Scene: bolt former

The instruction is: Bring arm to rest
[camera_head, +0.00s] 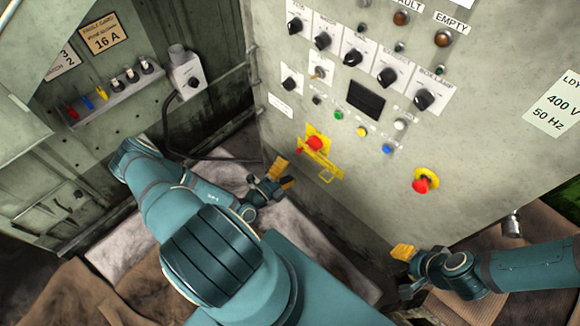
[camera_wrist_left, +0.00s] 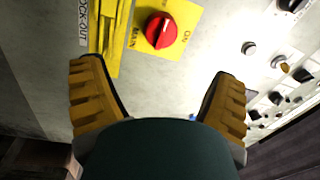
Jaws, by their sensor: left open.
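My left gripper (camera_head: 284,174) is open and empty in the head view, a little below and left of the red main switch (camera_head: 315,143) on its yellow plate. In the left wrist view its two yellow fingers (camera_wrist_left: 158,95) stand wide apart, with the red main knob (camera_wrist_left: 161,32) ahead of them and nothing between them. The gripper appears apart from the panel. My right gripper (camera_head: 404,268) is at the lower right in the head view, below the red emergency button (camera_head: 426,181); its finger opening is unclear.
The grey control panel (camera_head: 280,60) carries several black knobs, a dark display (camera_head: 366,99) and coloured buttons. A yellow lockout bracket (camera_head: 320,163) sits at the main switch. At left, an open cabinet has a fuse shelf (camera_head: 112,95) and a grey switch box (camera_head: 186,75) with a cable.

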